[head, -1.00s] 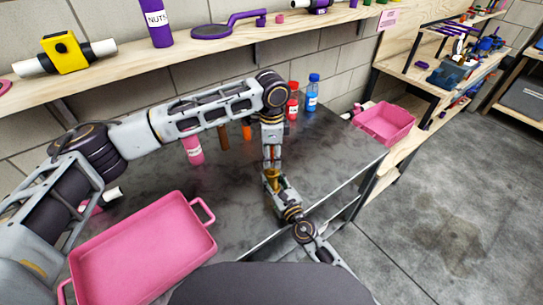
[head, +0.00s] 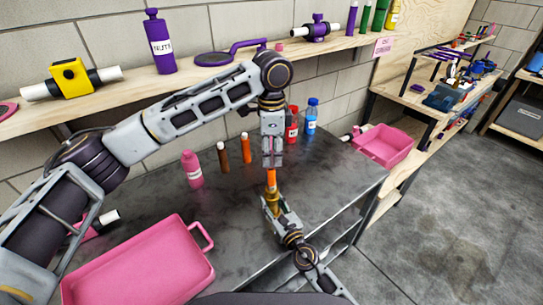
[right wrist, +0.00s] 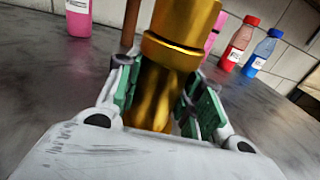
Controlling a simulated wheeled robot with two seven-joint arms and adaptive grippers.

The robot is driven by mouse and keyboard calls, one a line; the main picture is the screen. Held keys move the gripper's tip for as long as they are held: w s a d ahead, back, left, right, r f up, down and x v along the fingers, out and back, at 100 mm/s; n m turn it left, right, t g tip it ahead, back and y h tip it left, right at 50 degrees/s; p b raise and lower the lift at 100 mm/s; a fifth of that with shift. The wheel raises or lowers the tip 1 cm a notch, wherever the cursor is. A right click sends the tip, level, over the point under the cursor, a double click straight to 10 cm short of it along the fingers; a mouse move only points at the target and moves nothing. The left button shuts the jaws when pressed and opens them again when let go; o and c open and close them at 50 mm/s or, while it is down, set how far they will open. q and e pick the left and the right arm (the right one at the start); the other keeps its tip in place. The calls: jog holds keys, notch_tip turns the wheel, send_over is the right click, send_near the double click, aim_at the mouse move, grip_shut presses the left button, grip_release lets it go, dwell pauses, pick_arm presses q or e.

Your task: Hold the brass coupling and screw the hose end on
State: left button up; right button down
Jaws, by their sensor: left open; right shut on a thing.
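The brass coupling (head: 273,199) stands upright in my right gripper (head: 272,207), which is shut on it. The gold body fills the middle of the right wrist view (right wrist: 183,35), with the green finger pads on either side of it. An orange piece (head: 271,179), seemingly the hose end, sits upright at the top of the coupling. How far it is screwed on I cannot tell. My left gripper (head: 272,163) points down just above the orange piece, open, in line with it. The right wrist view cuts off the coupling's top.
A pink tray (head: 140,270) lies at the front left of the dark bench. A pink bottle (head: 192,170), brown tube (head: 222,157), orange tube (head: 246,149), red bottle (head: 291,125) and blue bottle (head: 311,117) stand behind. A pink bin (head: 385,147) is at right.

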jog(key=c, duration=0.9)
grip_release()
jog(key=shift+o, duration=0.2)
jog(key=shift+s, duration=0.15)
jog(key=shift+v, duration=5.9)
jog(key=shift+s+d, duration=0.1)
jog(key=shift+d, duration=0.1)
